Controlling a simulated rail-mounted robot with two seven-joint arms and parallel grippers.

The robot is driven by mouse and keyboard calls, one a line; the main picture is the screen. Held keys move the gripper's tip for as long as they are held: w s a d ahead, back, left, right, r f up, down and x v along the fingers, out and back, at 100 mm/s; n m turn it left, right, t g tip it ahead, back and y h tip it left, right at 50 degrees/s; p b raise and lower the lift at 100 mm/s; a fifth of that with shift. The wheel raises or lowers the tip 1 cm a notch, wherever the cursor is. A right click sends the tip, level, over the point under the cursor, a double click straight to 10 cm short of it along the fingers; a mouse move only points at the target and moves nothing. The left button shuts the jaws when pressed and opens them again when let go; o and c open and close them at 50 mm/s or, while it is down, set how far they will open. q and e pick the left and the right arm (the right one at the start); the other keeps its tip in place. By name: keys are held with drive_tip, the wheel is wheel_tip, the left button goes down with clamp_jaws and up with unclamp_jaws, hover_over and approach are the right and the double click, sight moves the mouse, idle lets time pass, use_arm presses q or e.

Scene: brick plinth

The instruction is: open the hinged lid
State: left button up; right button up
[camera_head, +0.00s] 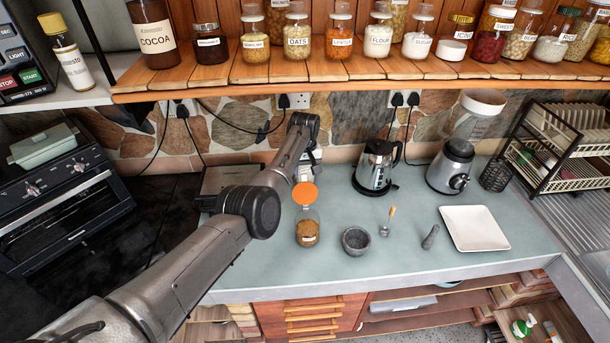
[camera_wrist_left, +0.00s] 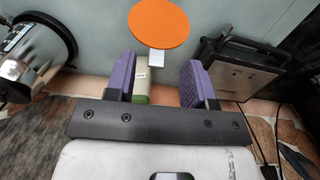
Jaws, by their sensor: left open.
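My right gripper is not in view.
A kettle (camera_head: 377,170), a blender (camera_head: 452,165), a stone mortar (camera_head: 355,240) and a white plate (camera_head: 473,228) stand right of the jar. A dark grill appliance (camera_wrist_left: 240,65) is close to my left gripper. A jar shelf (camera_head: 350,70) overhangs the counter.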

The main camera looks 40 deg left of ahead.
use_arm(q)
drive_tip(key=shift+r, duration=2.2)
drive_tip(key=m+y+p, duration=0.1)
drive_tip(key=m+y, duration=0.1)
drive_tip(key=y, duration=0.1)
hover_over(294, 195)
drive_tip(key=s+d, duration=0.3)
drive_tip(key=d+f+x, duration=0.1)
drive_tip(key=d+x, duration=0.1)
drive_tip(key=x, duration=0.8)
drive_tip(key=s+d+f+m+t+p, duration=0.2)
drive_tip(key=s+d+f+m, duration=0.2)
drive_tip(key=s+d+f, duration=0.5)
drive_tip(key=s+d+r+m+h, duration=0.1)
drive_tip(key=s+d+r+m, duration=0.1)
drive_tip(key=s+d, duration=0.4)
drive_tip(key=s+d+r+m+t+h+p, duration=0.1)
drive_tip(key=s+d, duration=0.5)
drive_tip(key=s, duration=0.7)
drive_tip(key=s+d+r+m+h+p, duration=0.1)
drive_tip(key=s+d+r+m, duration=0.2)
drive_tip(key=s+d, duration=0.4)
drive_tip(key=s+r, duration=0.1)
drive_tip(key=s, duration=0.2)
drive_tip(key=shift+r+t, duration=0.3)
drive_tip(key=shift+t, duration=0.1)
drive_tip(key=shift+w, duration=0.1)
